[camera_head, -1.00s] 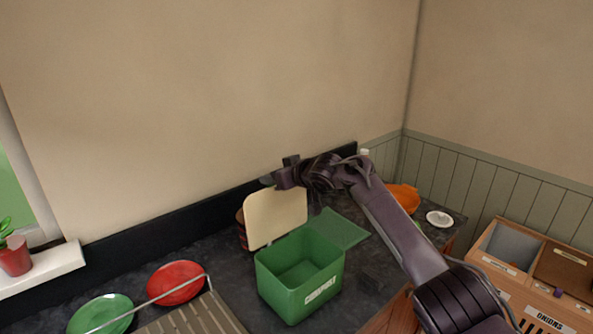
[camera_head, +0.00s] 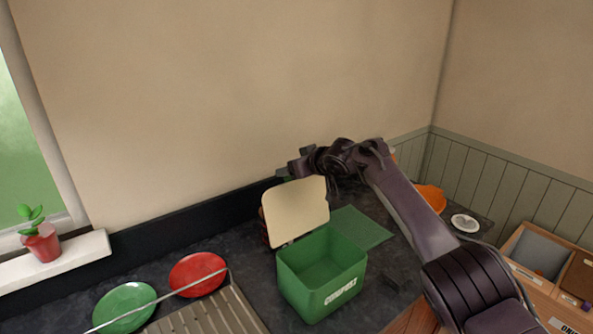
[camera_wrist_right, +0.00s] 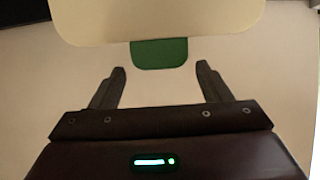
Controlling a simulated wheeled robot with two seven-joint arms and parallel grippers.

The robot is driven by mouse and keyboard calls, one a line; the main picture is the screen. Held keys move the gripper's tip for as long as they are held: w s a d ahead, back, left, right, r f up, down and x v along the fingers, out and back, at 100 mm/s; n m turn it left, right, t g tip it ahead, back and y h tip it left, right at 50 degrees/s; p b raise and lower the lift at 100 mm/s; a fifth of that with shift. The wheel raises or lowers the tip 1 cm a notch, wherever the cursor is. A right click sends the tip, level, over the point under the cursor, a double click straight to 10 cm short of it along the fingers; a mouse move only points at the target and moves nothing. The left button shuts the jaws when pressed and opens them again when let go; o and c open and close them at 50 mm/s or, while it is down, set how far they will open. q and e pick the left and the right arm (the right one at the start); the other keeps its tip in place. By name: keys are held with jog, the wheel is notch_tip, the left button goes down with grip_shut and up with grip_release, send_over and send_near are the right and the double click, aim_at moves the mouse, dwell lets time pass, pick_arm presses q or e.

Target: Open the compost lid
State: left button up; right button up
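The green compost bin (camera_head: 322,275) stands on the dark counter in the head view, its white label facing front. Its top is open and I see inside it. My left gripper is not in view.
A red plate (camera_head: 198,274) and a green plate (camera_head: 124,307) are at the left. Wooden crates (camera_head: 545,270) are at the right.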

jog(key=shift+o, duration=0.3)
jog(key=shift+s+f, duration=0.1)
jog(key=shift+f, duration=0.2)
jog(key=shift+d, duration=0.1)
jog(key=b+v, duration=0.4)
jog(key=v, duration=0.3)
jog(key=shift+s+r, duration=0.25)
jog(key=shift+r, duration=0.05)
jog(key=shift+d+f, duration=0.1)
jog(key=shift+d, duration=0.1)
